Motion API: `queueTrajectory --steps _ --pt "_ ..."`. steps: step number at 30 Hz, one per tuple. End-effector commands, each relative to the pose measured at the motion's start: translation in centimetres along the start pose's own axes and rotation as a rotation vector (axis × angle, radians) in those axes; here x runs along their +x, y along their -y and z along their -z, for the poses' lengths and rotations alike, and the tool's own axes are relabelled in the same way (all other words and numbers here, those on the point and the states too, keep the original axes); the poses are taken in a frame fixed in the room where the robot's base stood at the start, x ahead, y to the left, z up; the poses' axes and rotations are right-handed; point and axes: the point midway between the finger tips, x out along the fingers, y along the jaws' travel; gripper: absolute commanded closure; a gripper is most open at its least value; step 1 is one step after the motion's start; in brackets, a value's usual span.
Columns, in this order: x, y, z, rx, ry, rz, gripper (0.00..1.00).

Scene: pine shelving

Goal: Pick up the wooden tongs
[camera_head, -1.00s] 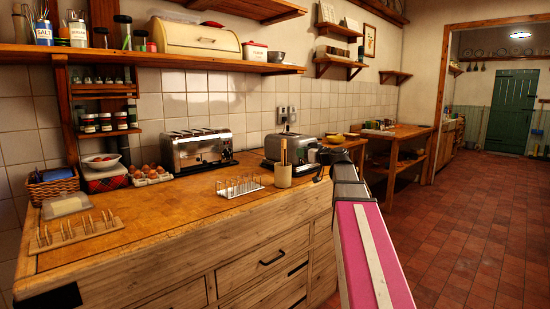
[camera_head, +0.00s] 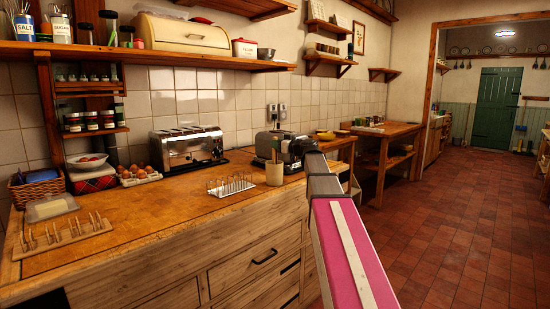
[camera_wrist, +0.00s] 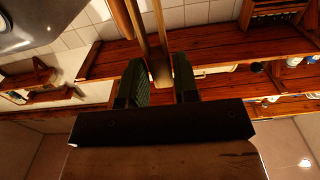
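The wooden tongs (camera_head: 274,156) stand upright in a pale crock (camera_head: 274,174) on the wooden counter, in the head view. My gripper (camera_head: 291,152) is just to the right of the tongs there, small and partly merged with the toaster behind. In the wrist view, the picture is upside down and the tongs (camera_wrist: 159,72) run down from the top edge, with their joined end lined up between the two dark fingers of my gripper (camera_wrist: 160,80). The fingers are apart. I cannot tell whether they touch the tongs. The crock is not seen in the wrist view.
A wire toast rack (camera_head: 230,185) stands left of the crock. A toaster (camera_head: 272,143) is close behind, and a larger one (camera_head: 187,148) is further left. A wall shelf (camera_head: 160,57) runs above the counter. The tiled floor (camera_head: 455,220) at right is clear.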

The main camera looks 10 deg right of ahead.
Motion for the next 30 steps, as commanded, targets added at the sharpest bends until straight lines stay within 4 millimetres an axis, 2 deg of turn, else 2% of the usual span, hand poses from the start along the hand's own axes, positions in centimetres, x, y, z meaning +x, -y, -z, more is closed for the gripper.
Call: queueTrajectory --steps 1,3,11,13,14,25,30 --pt "1.0 -0.1 0.0 0.0 0.001 0.002 0.72" --pt "1.7 -0.1 0.0 0.0 0.001 0.002 0.72" --pt "2.0 0.0 0.0 0.0 0.001 0.0 0.72" --pt "2.0 0.0 0.0 0.0 0.001 0.0 0.91" --pt "2.0 0.0 0.0 0.0 0.001 0.0 0.98" --pt "2.0 0.0 0.1 0.0 0.0 0.001 0.98" --pt "2.0 0.0 1.1 -0.002 0.0 0.001 0.98"
